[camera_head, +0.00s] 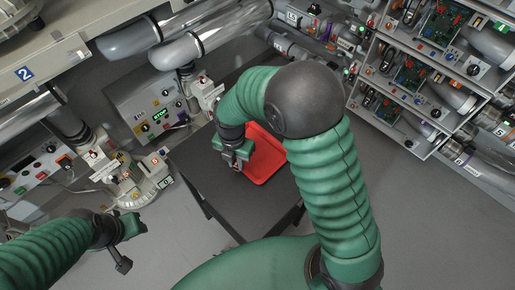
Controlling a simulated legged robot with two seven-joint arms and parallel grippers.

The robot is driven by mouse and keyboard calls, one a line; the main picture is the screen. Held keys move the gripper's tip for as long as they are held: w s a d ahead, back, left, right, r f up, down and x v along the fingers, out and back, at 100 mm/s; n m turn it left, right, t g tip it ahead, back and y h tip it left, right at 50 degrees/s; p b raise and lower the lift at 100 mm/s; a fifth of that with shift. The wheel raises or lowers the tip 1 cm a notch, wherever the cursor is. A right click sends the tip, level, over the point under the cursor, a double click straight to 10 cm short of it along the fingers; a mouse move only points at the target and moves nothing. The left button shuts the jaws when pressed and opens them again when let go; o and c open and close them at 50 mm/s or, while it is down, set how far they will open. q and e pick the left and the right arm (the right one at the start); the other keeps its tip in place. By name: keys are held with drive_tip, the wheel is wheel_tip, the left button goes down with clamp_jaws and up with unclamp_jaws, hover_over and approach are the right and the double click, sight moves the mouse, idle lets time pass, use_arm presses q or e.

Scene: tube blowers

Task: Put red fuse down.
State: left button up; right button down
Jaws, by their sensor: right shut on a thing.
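My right gripper (237,163) is over the dark table, at the left edge of the red tray (268,152). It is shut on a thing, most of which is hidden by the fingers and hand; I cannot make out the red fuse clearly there. The tray lies on the table and is partly covered by my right arm; the part that shows looks empty. My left gripper (129,246) is at the lower left over the floor, away from the table, small and dark, and its jaw opening is unclear.
The dark table (205,160) has bare top left of and below the tray. A grey control box (150,112) and machine with pipes stand behind and left of it. Shelves of circuit boards and tubes (420,85) stand at the right. Grey floor (430,220) is clear at lower right.

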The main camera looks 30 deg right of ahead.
drive_tip(key=d, duration=0.3)
drive_tip(key=w+d+f, duration=0.1)
drive_tip(key=d, duration=0.2)
drive_tip(key=w+d, duration=0.1)
drive_tip(key=d, duration=0.2)
drive_tip(key=shift+w+d+f+p, duration=0.1)
drive_tip(key=shift+w+f+p, duration=0.15)
drive_tip(key=shift+p, duration=0.1)
drive_tip(key=shift+s+d+f, duration=0.1)
drive_tip(key=shift+s+d, duration=0.05)
drive_tip(key=shift+d, duration=0.15)
wheel_tip(320, 180, down, 3)
drive_tip(key=shift+s+a+f, duration=0.1)
drive_tip(key=shift+s, duration=0.05)
drive_tip(key=c, duration=1.3)
unclamp_jaws()
